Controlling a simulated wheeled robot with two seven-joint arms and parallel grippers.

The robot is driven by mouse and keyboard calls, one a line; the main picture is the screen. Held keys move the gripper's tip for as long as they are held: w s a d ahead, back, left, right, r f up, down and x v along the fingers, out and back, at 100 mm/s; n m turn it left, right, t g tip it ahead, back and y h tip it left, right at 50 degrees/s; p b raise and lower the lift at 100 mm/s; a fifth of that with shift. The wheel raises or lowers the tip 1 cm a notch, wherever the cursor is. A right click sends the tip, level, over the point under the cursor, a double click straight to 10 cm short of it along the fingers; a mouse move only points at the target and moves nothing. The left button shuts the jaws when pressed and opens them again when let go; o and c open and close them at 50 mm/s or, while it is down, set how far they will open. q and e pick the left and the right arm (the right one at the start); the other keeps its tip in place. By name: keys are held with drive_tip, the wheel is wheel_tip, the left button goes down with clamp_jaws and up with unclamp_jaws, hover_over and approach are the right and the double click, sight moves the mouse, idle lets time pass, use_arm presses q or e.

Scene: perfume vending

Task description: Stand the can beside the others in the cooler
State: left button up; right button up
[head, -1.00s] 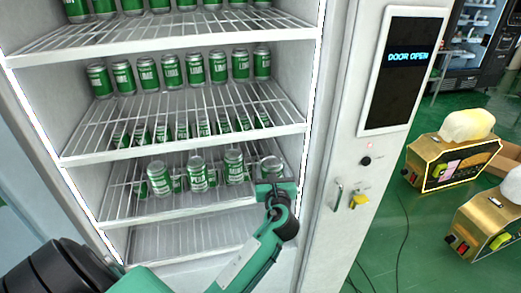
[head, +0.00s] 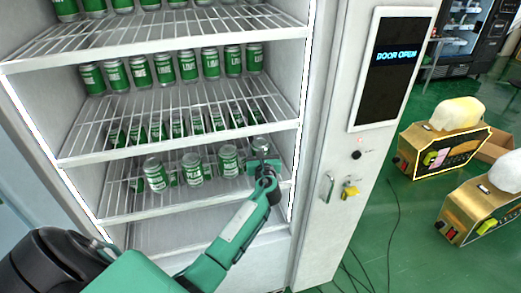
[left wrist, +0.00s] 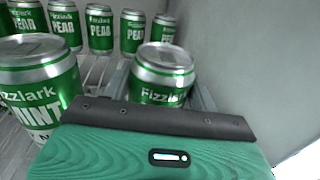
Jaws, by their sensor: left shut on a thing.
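A green and silver can (head: 261,144) is in my left gripper (head: 263,163) at the right end of the cooler's lower can shelf (head: 140,210). The gripper is shut on it, and the can looks upright. In the left wrist view the held can (left wrist: 162,75) shows above the dark finger edge; its lower part is hidden. Three front cans stand to its left: a left one (head: 155,174), a middle one (head: 192,168) and a near one (head: 228,161). The near one reads MINT in the left wrist view (left wrist: 38,85). I cannot tell whether the held can touches the shelf.
PEAR cans (left wrist: 100,30) stand in a row behind. The cooler's right wall (left wrist: 250,60) is close to the held can. A wire shelf (head: 180,120) lies above, with a row of cans (head: 163,68) on it. The door panel (head: 392,70) reads DOOR OPEN.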

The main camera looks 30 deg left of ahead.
use_arm(q)
drive_tip(key=shift+f, duration=0.1)
drive_tip(key=o, duration=1.2)
drive_tip(key=shift+r, duration=0.25)
drive_tip(key=b+v, duration=0.2)
drive_tip(key=v, duration=1)
drive_tip(key=shift+f+b, duration=0.1)
drive_tip(key=shift+b, duration=0.2)
